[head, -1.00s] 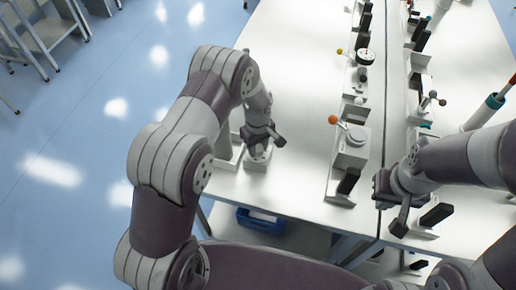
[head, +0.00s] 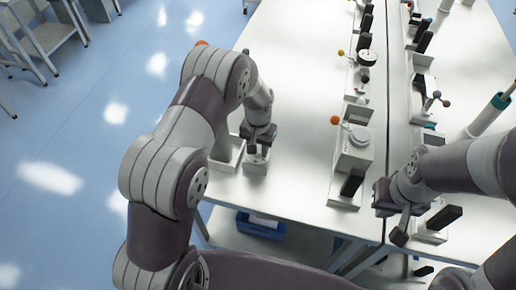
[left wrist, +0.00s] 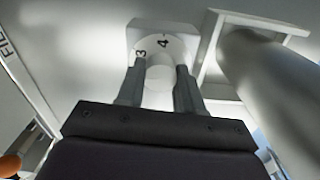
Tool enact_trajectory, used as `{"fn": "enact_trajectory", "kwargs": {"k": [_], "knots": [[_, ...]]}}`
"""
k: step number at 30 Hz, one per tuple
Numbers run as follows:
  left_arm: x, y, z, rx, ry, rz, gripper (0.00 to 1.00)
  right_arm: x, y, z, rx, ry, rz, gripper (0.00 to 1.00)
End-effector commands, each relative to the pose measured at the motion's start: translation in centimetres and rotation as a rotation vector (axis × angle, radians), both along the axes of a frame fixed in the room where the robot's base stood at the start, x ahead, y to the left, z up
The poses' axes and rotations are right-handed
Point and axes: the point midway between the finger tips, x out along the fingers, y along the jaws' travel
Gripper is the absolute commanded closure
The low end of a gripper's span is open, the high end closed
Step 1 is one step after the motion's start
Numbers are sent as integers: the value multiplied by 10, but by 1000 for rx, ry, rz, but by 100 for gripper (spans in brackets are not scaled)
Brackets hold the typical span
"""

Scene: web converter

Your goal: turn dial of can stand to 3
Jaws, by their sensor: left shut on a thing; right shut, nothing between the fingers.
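The can stand (head: 256,166) is a small white block near the left front of the white table in the head view. In the left wrist view its pale round dial (left wrist: 160,72) shows the numbers 3 and 4 on the upper rim, 3 at the left and 4 near the top. My left gripper (head: 257,150) is above the stand, its fingers (left wrist: 158,88) shut on the dial, one on each side. The arm partly hides the stand in the head view. My right gripper (head: 395,222) is shut and empty, away to the right.
A white open tray (head: 226,158) stands close left of the stand. A large grey cylinder (left wrist: 265,80) is at the right in the left wrist view. A machine row with an orange-knobbed lever (head: 335,120) runs right of the stand. Table between is clear.

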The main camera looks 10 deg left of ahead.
Motion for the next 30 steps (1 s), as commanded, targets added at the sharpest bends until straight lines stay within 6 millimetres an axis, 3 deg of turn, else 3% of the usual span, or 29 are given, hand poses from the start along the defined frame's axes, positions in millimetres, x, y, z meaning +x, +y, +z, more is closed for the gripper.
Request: {"fn": "enact_trajectory", "kwargs": {"k": [15,30], "knots": [[5,-1,4,1,-17,-439,94,0,0,-11,0,0,0,100],[5,-2,4,2,-17,-628,94,0,0,-13,0,0,0,100]]}}
